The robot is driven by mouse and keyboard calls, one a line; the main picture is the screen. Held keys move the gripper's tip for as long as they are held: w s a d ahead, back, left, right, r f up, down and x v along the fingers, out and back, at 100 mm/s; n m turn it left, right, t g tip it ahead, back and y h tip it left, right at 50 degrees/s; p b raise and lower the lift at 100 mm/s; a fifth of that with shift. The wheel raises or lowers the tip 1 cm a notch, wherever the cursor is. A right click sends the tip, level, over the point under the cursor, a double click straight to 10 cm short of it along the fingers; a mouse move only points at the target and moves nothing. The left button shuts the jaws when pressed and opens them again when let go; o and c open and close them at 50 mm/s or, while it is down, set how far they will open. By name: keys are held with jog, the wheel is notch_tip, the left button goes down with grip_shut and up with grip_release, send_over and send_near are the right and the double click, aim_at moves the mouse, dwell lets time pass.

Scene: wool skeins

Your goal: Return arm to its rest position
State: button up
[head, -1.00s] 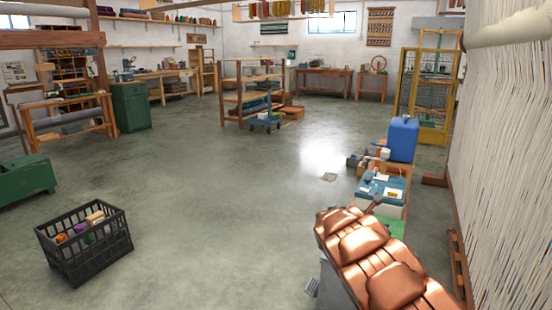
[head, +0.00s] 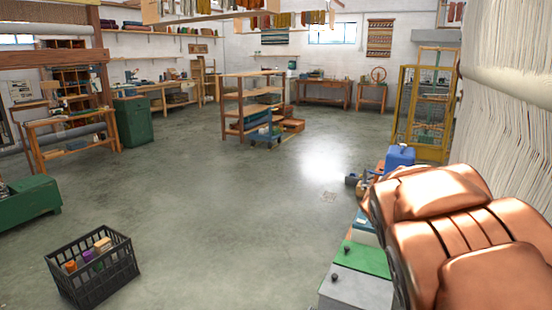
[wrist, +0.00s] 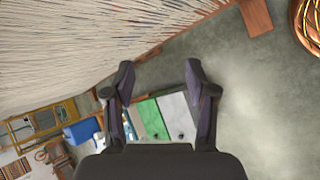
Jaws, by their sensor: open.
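My copper-coloured arm fills the right side of the head view; my gripper is hidden there. In the wrist view my gripper (wrist: 158,85) has its two dark fingers apart, with nothing between them but the floor and low cabinets beyond. A black crate (head: 105,290) stands on the floor at the lower left of the head view. It holds several wool skeins, with an orange one (head: 71,266), a purple one (head: 88,256) and a tan one (head: 103,244) showing.
A loom's white warp threads (head: 510,130) rise close on the right; they also show in the wrist view (wrist: 80,50). Low cabinets with a green top (head: 362,258) and a blue container (head: 400,157) stand beside my arm. The middle of the floor is clear.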

jog(key=s+a+r+m+g+y+p, duration=0.1)
jog(key=s+a+r+m+y+p, duration=0.2)
jog(key=s+a+p, duration=0.3)
jog(key=s+a+r+m+g+y+p, duration=0.1)
jog(key=s+a+r+m+y+p, duration=0.2)
jog(key=s+a, duration=1.2)
jog(key=s+r+y+p, duration=0.2)
jog(key=s+p, duration=0.2)
jog(key=shift+r+y, duration=0.3)
jog(key=shift+s, duration=0.1)
